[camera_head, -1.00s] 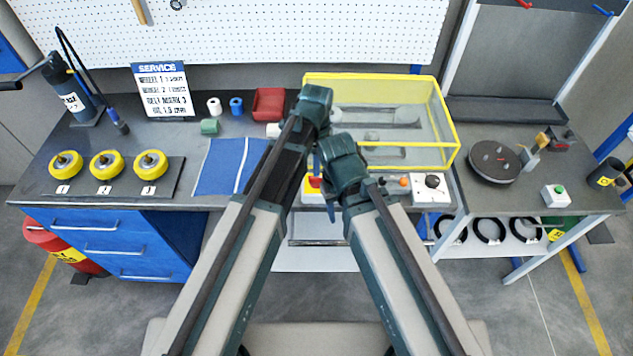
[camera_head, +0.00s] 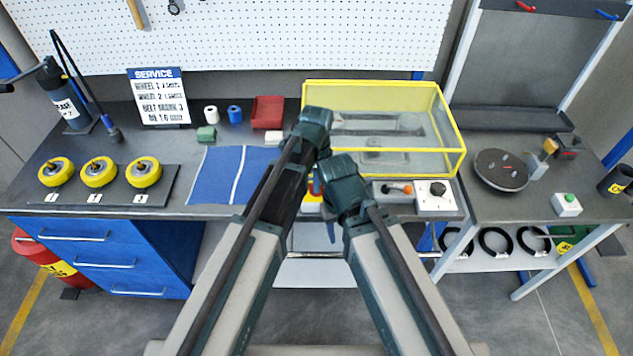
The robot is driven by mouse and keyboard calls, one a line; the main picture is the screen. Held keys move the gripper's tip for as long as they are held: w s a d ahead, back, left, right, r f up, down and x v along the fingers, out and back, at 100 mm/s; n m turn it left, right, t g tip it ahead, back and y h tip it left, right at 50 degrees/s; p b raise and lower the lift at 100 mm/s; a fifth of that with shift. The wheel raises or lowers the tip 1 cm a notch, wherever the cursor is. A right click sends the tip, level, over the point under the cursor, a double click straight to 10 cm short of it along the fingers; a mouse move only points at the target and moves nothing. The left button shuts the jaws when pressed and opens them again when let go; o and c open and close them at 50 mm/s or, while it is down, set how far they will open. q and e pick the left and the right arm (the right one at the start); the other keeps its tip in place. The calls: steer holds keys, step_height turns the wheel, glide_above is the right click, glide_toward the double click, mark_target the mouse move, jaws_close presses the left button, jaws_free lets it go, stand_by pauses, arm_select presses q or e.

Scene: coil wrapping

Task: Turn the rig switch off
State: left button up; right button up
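A yellow-framed clear guard box (camera_head: 452,122) stands on the bench in front of me. Along the bench's front edge are a grey box with an orange-tipped lever (camera_head: 397,189), a white box with a black knob (camera_head: 437,196), and a yellow box (camera_head: 311,208), partly hidden by my arms. I cannot tell which is the rig switch. My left gripper (camera_head: 316,184) shows only as a small blue part below the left wrist, near the yellow box. My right wrist is beside it, left of the lever box; its gripper is hidden. Neither gripper's opening shows.
Three yellow wheels (camera_head: 98,172) sit on a dark tray at left. A blue mat (camera_head: 212,174), a red bin (camera_head: 267,112) and a service sign (camera_head: 158,97) are on the bench. A side table (camera_head: 530,205) at right carries a dark disc (camera_head: 501,170) and a green-button box (camera_head: 567,204).

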arm_select(q)
jaws_close()
steer(key=shift+n, duration=0.4)
steer(key=n, duration=0.3)
steer(key=shift+n, duration=0.4)
steer(key=n, duration=0.4)
steer(key=shift+n, duration=0.3)
steer(key=n, duration=0.4)
steer(key=shift+n, duration=2.5)
